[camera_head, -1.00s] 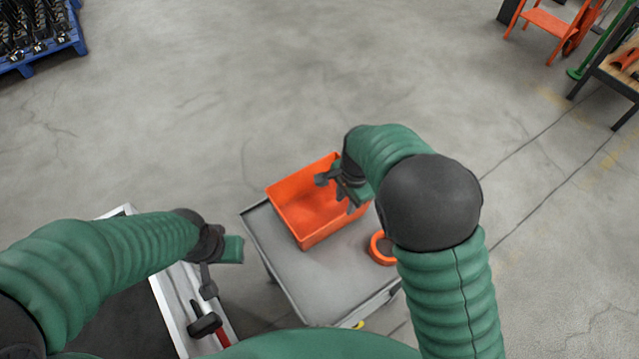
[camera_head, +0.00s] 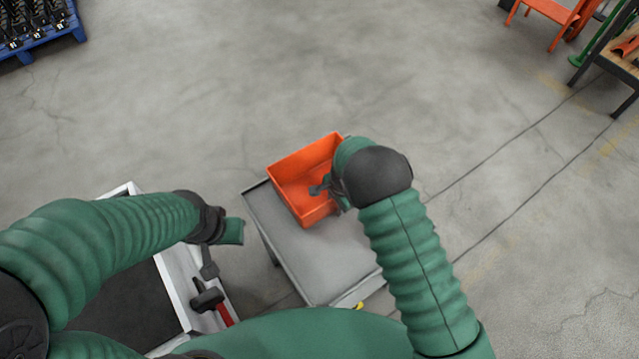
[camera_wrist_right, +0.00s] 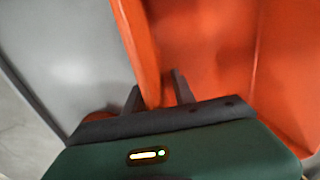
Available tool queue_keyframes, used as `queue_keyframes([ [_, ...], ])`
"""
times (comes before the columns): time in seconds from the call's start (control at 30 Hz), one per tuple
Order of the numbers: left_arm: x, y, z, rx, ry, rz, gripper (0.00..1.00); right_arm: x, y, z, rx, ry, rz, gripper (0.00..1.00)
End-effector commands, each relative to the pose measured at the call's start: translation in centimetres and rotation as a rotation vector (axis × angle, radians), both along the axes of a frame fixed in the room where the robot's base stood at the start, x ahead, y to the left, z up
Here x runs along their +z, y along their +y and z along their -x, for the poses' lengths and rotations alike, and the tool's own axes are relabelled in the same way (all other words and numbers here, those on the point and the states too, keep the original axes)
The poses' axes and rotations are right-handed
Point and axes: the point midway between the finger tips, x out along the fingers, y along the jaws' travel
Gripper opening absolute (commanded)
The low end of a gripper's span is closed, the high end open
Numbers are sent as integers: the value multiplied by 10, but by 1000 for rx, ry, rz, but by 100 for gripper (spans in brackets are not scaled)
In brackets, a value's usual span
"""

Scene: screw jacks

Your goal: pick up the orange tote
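The orange tote (camera_head: 306,160) sits upright on a grey cart top, open side up. In the head view my right gripper (camera_head: 324,189) is at the tote's right side, partly hidden by its own wrist. In the right wrist view its two fingers (camera_wrist_right: 158,92) are spread, one on each side of the tote's wall (camera_wrist_right: 141,50). A gap shows beside the inner finger; I cannot tell whether the outer one touches. My left gripper (camera_head: 209,264) is at the left, away from the tote, near the white-edged tray; its finger opening is unclear.
The grey cart (camera_head: 318,262) has bare top in front of the tote. A white-edged tray (camera_head: 172,292) with a red-handled tool (camera_head: 225,316) is at lower left. A blue pallet (camera_head: 50,38) and a workbench (camera_head: 620,70) are far off. Open floor lies beyond the cart.

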Motion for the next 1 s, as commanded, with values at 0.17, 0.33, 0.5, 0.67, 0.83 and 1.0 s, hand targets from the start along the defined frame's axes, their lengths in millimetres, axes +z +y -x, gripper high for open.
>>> queue_keyframes([
  [0.17, 0, 0, 0, 0, 0, 0, 36, -1, 0, 1, 0, 1, 1, 28],
  [0.33, 0, 0, 0, 0, 0, 0, 36, -1, 0, 1, 0, 2, 1, 6],
  [0.5, 0, 0, 0, 0, 0, 0, 36, -1, -1, 1, 0, 2, 1, 0],
  [0.67, 0, 0, 0, 0, 0, 0, 36, -1, -1, 2, 0, 2, 2, 0],
  [0.83, 0, 0, 0, 0, 0, 0, 36, -1, -1, 2, 0, 2, 2, 0],
  [1.0, 0, 0, 0, 0, 0, 0, 36, -1, -1, 2, 0, 3, 2, 0],
])
